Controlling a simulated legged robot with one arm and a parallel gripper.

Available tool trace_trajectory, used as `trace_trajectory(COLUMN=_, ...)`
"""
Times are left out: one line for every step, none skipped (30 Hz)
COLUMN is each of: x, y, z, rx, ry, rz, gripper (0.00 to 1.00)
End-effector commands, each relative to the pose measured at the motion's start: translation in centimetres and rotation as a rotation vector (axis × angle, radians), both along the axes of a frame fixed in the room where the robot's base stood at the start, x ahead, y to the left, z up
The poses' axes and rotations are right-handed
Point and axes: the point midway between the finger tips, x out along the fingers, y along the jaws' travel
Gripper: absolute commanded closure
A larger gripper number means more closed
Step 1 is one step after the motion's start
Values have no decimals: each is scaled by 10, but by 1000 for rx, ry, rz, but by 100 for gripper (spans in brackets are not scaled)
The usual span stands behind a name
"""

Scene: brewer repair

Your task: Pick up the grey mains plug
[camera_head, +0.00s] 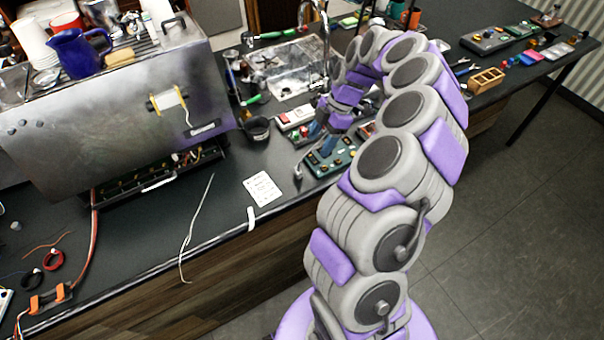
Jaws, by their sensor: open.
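My arm arches over the counter, and my gripper (322,138) points down above a teal box with knobs (334,160). The gripper is open; its fingertips are small and partly merged with the items behind them. A small grey piece with a thin curved lead (298,174) lies at the left edge of the teal box, just left of and below the gripper. It may be the grey mains plug, but it is too small to tell. I see nothing held between the fingers.
A steel brewer (110,110) with an open underside stands at the left, a blue jug (75,52) on top. A white card (262,189) and a loose pale cable (196,222) lie on the dark counter (150,225).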

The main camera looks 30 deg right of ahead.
Motion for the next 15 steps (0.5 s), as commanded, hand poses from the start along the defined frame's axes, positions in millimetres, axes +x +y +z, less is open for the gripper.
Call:
trace_trajectory(x=-1, y=9, z=-10, rx=1, ry=1, rz=8, gripper=36)
trace_trajectory(x=-1, y=13, z=-15, rx=-1, ry=3, rz=8, gripper=36)
trace_trajectory(x=-1, y=18, z=-21, rx=-4, ry=3, rz=7, gripper=36)
trace_trajectory(x=0, y=22, z=-26, rx=-6, ry=1, rz=7, gripper=36)
trace_trajectory(x=0, y=26, z=-30, rx=-7, ry=0, rz=6, gripper=36)
trace_trajectory(x=-1, y=29, z=-35, rx=-7, ry=2, rz=7, gripper=36)
trace_trajectory(x=-1, y=31, z=-39, rx=-7, ry=3, rz=8, gripper=36)
trace_trajectory(x=0, y=32, z=-42, rx=-7, ry=3, rz=8, gripper=36)
trace_trajectory(x=0, y=32, z=-45, rx=-7, ry=2, rz=6, gripper=36)
trace_trajectory(x=0, y=31, z=-47, rx=-6, ry=2, rz=5, gripper=36)
trace_trajectory(x=0, y=30, z=-49, rx=-5, ry=2, rz=5, gripper=36)
trace_trajectory(x=0, y=28, z=-50, rx=-2, ry=1, rz=5, gripper=36)
trace_trajectory(x=0, y=27, z=-51, rx=-1, ry=1, rz=5, gripper=36)
trace_trajectory(x=0, y=27, z=-52, rx=-1, ry=1, rz=5, gripper=36)
trace_trajectory(x=0, y=26, z=-54, rx=1, ry=1, rz=5, gripper=36)
